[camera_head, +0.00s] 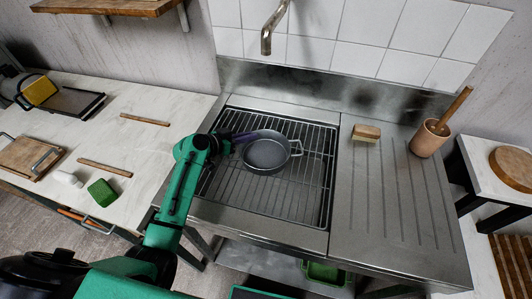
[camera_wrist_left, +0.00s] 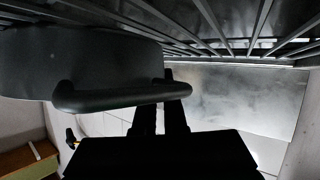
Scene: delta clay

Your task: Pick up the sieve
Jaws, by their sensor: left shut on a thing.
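The sieve (camera_head: 267,154) is a round grey bowl over the wire rack of the sink, with a small loop on its right side. My left gripper is shut on the sieve. In the left wrist view, the dark side of the sieve (camera_wrist_left: 80,62) fills the upper left, and a dark rounded bar crosses the gripper's fingers (camera_wrist_left: 160,112). The exact contact is hard to make out. I cannot tell whether the sieve touches the rack. My right gripper is out of view.
The wire rack (camera_head: 290,203) covers the sink under a tap (camera_head: 268,35). A brush (camera_head: 366,132) and a mortar with pestle (camera_head: 428,140) stand on the steel drainboard (camera_head: 395,205), which is otherwise clear. A green block (camera_head: 102,192) lies on the left counter.

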